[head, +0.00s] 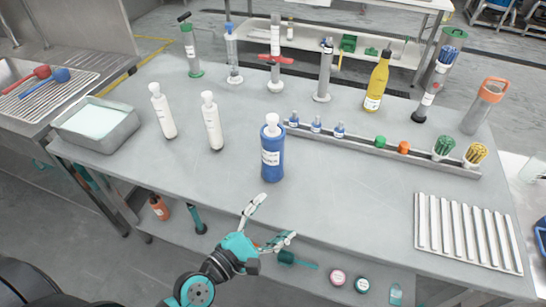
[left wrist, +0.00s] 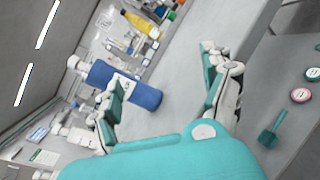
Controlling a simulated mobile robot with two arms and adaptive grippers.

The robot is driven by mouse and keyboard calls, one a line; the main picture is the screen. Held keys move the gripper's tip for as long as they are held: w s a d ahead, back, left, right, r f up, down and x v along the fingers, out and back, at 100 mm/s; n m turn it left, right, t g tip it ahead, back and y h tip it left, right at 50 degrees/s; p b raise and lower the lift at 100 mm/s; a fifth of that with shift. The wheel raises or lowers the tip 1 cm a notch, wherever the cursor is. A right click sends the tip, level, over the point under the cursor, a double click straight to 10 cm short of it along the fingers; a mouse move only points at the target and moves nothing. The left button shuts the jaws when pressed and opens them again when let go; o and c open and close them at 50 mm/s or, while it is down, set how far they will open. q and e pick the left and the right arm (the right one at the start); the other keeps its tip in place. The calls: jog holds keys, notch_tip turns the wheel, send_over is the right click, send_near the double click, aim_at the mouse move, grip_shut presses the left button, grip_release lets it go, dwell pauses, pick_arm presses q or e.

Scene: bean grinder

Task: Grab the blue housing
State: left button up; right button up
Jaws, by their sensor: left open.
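The blue housing (head: 272,158) is a blue cylinder with a white label, standing upright near the middle front of the grey table. A white bottle-like part (head: 272,125) sticks out of its top. In the left wrist view the housing (left wrist: 142,96) lies sideways in the picture, beyond the left finger, which partly overlaps it. My left gripper (head: 268,219) is open and empty at the table's front edge, in front of the housing and apart from it. It also shows in the left wrist view (left wrist: 165,75). My right gripper is in neither view.
Two white bottles (head: 212,122) stand left of the housing, with a grey tub (head: 98,143) beyond. A long rail (head: 350,143) with small parts runs behind to the right. A ribbed tray (head: 466,232) lies at right. The table around the housing's front is clear.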

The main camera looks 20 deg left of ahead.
pick_arm(q)
jog(key=w+a+f+n+t+y, duration=0.15)
jog(key=a+n+y, duration=0.4)
jog(key=n, duration=0.55)
jog(key=p, duration=0.4)
send_near(269, 164)
jog(key=shift+n+t, duration=0.3)
jog(key=shift+t, duration=0.05)
jog(key=w, duration=0.6)
jog(key=shift+w+d+f, duration=0.3)
jog(key=shift+d, duration=0.05)
jog(key=w, duration=0.5)
jog(key=shift+w+d+p, duration=0.1)
jog(key=shift+w+p, duration=0.05)
jog(key=shift+p, duration=0.25)
jog(key=shift+w+d, duration=0.1)
jog(key=shift+w, duration=0.4)
jog(key=shift+s, duration=0.1)
